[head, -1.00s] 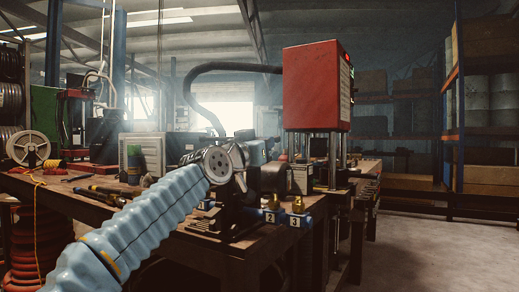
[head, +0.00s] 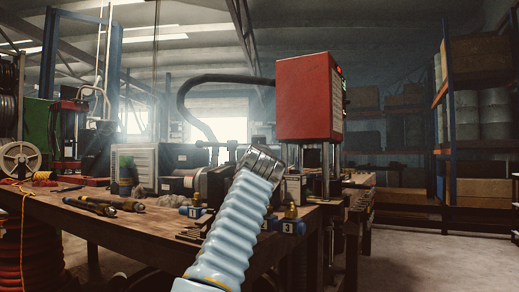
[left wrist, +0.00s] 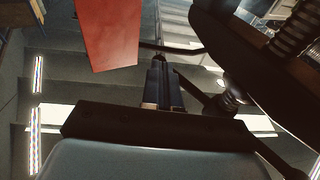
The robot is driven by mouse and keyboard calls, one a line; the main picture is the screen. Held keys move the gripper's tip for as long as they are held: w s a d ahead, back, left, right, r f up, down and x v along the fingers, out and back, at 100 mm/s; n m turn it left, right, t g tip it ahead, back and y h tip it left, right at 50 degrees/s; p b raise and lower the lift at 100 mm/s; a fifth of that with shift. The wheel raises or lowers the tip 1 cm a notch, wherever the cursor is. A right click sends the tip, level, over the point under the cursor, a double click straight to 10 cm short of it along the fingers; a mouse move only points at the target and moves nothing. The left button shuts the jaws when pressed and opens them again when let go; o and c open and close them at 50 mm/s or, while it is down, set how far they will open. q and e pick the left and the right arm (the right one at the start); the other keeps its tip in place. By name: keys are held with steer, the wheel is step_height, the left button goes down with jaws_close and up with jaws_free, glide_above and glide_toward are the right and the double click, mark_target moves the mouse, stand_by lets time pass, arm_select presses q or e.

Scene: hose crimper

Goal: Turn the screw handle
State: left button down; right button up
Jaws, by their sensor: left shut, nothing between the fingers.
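In the left wrist view a thin dark bar (left wrist: 273,145) runs slantwise through a silver joint; it looks like the screw handle. A large dark body is beside it at the right. My left gripper (left wrist: 159,66) points away from the camera with its fingers together and nothing between them. Its tips are left of the bar's upper end; I cannot tell whether they touch it. My right gripper is not in view.
The wooden bench (head: 130,226) carries a red press (head: 304,98), brass fittings with numbered tags (head: 288,227) and dark tools (head: 105,206) at the left. A white reel (head: 19,161) stands at far left. Shelving (head: 447,120) and open floor lie at the right.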

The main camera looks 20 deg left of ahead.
arm_select(q)
steer(key=shift+w+a, duration=0.2)
steer(key=shift+w, duration=0.25)
steer(key=shift+f, duration=0.1)
stand_by(0.5)
